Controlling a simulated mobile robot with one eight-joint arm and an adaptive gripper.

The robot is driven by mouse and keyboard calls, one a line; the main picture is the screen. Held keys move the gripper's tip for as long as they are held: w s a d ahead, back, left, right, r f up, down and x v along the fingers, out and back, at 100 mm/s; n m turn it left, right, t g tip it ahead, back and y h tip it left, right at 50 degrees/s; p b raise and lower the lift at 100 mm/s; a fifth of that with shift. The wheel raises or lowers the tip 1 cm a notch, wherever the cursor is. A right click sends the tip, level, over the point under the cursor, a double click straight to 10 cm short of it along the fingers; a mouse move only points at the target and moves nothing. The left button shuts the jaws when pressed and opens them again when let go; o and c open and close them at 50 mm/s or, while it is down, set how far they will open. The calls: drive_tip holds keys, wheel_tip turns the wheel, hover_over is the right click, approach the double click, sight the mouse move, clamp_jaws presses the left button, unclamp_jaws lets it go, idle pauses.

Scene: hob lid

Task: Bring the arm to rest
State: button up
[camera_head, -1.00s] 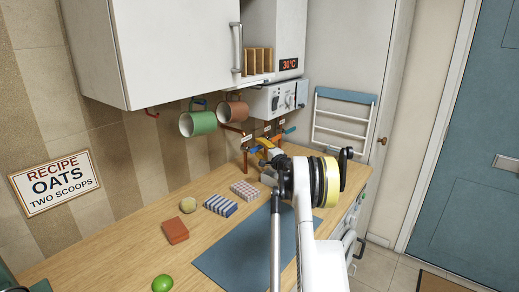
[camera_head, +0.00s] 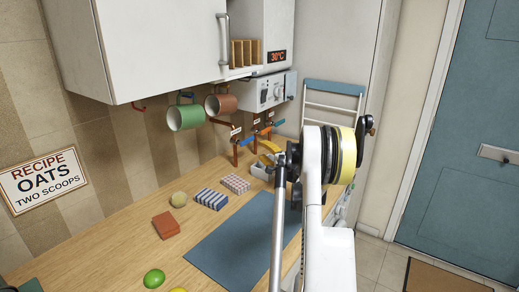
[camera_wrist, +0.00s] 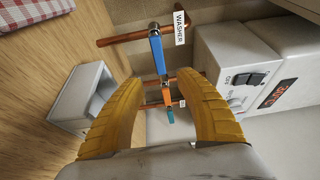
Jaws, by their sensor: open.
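My arm (camera_head: 312,165) reaches over the wooden worktop toward the far corner, its elbow bent high with a yellow band. My gripper (camera_wrist: 160,80) is open, with two yellow fingers apart and nothing held between them. In the head view only a bit of yellow gripper (camera_head: 268,147) shows beside the arm. In the wrist view the fingers point toward copper pipes with a blue lever (camera_wrist: 157,52) tagged WASHER. An orange lever (camera_wrist: 167,96) and a teal lever (camera_wrist: 170,114) lie between the fingers in the picture; I cannot tell whether anything touches.
A white boiler-like box (camera_wrist: 235,70) stands close to the right finger, and a grey-white container (camera_wrist: 85,95) to the left. Green (camera_head: 185,116) and brown (camera_head: 221,104) mugs hang under the cupboard. A blue mat (camera_head: 240,240), sponges and a green lime-like object (camera_head: 154,278) lie on the worktop.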

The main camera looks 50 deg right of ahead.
idle(0.5)
drive_tip(key=w+a+r+n+g+y, duration=0.1)
drive_tip(key=w+a+r+n+y, duration=0.15)
drive_tip(key=a, duration=0.55)
drive_tip(key=w+a+r+n+g+y, duration=0.1)
drive_tip(key=w+a+r+n, duration=0.15)
drive_tip(key=a, duration=0.55)
drive_tip(key=w+a+r+n+y, duration=0.1)
drive_tip(key=a+r+n+y, duration=0.15)
drive_tip(key=a, duration=0.65)
drive_tip(key=s+a+r+n+g+y, duration=0.1)
drive_tip(key=s+a+n+g, duration=0.15)
drive_tip(key=a, duration=0.65)
drive_tip(key=s+a+r+n+g, duration=0.1)
drive_tip(key=s+a+n, duration=0.15)
drive_tip(key=a, duration=0.65)
drive_tip(key=s+a+f+n+g, duration=0.2)
drive_tip(key=s+a+n, duration=0.1)
drive_tip(key=s+a, duration=0.45)
drive_tip(key=s+a+f+n+g, duration=0.2)
drive_tip(key=s+a+n, duration=0.1)
drive_tip(key=s+a, duration=0.45)
drive_tip(key=s+a+f+n+h, duration=0.1)
drive_tip(key=s+f+n, duration=0.2)
drive_tip(key=s, duration=0.8)
drive_tip(key=shift+f+g, duration=0.35)
drive_tip(key=shift+a, duration=0.1)
